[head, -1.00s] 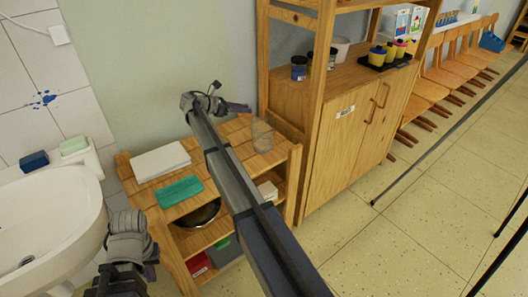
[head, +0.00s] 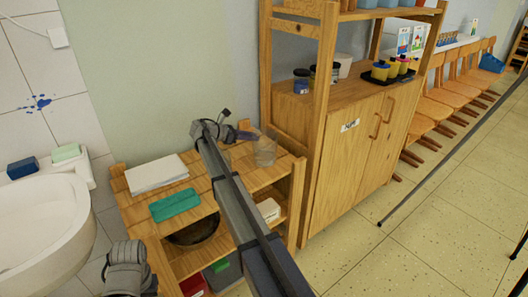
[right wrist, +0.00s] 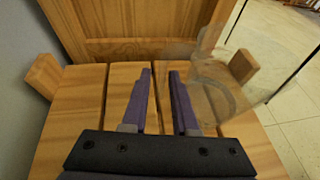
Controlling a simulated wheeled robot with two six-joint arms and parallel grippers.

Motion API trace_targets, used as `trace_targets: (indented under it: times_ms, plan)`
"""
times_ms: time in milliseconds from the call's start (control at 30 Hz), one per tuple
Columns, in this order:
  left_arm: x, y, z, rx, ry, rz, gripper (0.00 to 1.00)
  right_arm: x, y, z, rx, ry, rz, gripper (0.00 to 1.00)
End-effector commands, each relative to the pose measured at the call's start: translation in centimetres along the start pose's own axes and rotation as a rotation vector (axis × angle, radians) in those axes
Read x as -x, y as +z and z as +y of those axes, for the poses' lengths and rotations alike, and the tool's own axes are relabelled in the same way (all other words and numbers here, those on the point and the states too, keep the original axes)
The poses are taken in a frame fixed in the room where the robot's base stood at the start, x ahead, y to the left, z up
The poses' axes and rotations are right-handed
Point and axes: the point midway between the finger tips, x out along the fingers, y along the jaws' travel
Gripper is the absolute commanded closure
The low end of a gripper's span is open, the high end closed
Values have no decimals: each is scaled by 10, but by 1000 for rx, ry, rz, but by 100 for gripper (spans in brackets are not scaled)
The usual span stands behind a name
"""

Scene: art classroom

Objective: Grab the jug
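The jug (head: 266,153) is clear and see-through. It stands on the right part of the small wooden shelf unit's top (head: 222,183). My right gripper (head: 250,135) is beside the jug's upper left side in the head view. In the right wrist view the fingers of my right gripper (right wrist: 160,75) are apart with nothing between them. There the jug (right wrist: 218,95) is to the right of the right finger, very close to it. I cannot tell whether they touch. Of my left arm only the wrist shows at the bottom left of the head view.
White paper (head: 156,172) and a green cloth (head: 174,204) lie left on the same top. A tall wooden cabinet (head: 345,165) stands close on the right, and a washbasin (head: 45,220) on the left. The floor (head: 430,230) at right is mostly clear.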

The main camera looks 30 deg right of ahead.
Motion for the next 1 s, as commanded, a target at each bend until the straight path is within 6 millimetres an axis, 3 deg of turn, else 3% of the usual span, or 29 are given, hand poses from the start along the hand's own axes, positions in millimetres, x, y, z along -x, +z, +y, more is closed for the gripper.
trace_targets:
  times_ms: [167, 533, 767, 1000]
  plan:
    - [-2, 0, 0, 0, 0, 0, 100, -4, 0, 0, 0, 1, 0, 73]
    - [-19, -1, 1, -1, -3, 0, 100, -51, 1, -2, 0, 0, 0, 73]
    - [-18, -1, 1, -1, -4, 0, 100, -52, 2, -2, 1, 1, 0, 73]
    - [-18, -1, 1, -1, -4, 0, 100, -51, 2, -2, 0, 1, 0, 100]
